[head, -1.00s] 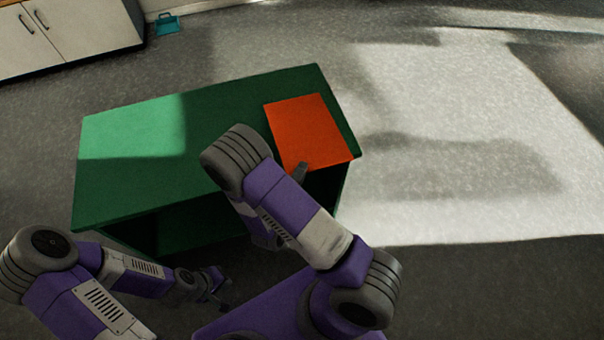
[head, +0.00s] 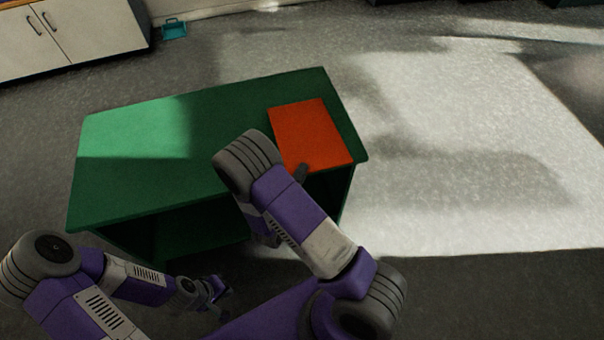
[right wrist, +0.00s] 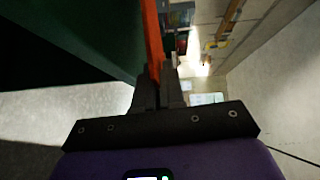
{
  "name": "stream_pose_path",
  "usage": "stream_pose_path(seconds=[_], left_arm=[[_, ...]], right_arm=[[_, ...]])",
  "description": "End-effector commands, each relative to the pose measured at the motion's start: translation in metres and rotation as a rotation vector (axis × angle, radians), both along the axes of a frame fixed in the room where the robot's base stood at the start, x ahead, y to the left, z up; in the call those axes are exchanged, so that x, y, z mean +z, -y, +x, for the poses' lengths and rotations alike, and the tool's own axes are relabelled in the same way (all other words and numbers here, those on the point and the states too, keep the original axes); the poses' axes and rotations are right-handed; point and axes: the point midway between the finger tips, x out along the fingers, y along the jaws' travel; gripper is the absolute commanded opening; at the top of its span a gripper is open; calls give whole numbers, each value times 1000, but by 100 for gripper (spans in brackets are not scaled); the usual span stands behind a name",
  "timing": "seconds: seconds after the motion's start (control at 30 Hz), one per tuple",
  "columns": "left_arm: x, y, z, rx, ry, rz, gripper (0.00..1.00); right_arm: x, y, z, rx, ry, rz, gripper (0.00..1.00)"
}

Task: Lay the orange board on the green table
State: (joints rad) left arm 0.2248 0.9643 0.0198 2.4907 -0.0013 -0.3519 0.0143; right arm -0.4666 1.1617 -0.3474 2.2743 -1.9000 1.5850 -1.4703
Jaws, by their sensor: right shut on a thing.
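The orange board (head: 311,132) is a flat rectangle over the right part of the green table (head: 160,135) in the head view. Its near edge is at my right gripper (head: 300,173), by the table's front edge. In the right wrist view my right gripper (right wrist: 158,88) is shut on the orange board (right wrist: 152,40), seen edge-on beside the dark green table (right wrist: 70,35). I cannot tell whether the board touches the tabletop. My left gripper (head: 220,294) hangs low in front of the table, away from the board; its jaws are too small to read.
The left and middle of the tabletop are clear. The space under the table is open at the front. A white cabinet (head: 90,35) stands at the back left, with a small teal object (head: 174,29) on the floor beside it. The floor to the right is free.

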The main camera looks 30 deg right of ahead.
Motion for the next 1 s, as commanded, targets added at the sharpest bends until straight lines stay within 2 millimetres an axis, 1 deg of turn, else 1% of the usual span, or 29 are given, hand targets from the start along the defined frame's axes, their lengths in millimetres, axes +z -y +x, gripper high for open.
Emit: stream_pose_path(seconds=[0.1,0.5,0.7,1.0], left_arm=[[-5,0,0,0,0,0,0],[-17,0,0,0,0,0,0],[-19,0,0,0,0,0,0],[-19,0,0,0,0,0,0]], right_arm=[[-7,1,4,0,2,-1,0],[-26,3,14,0,1,-2,0],[-30,4,17,1,2,-1,0],[-31,4,17,0,2,-1,0]])
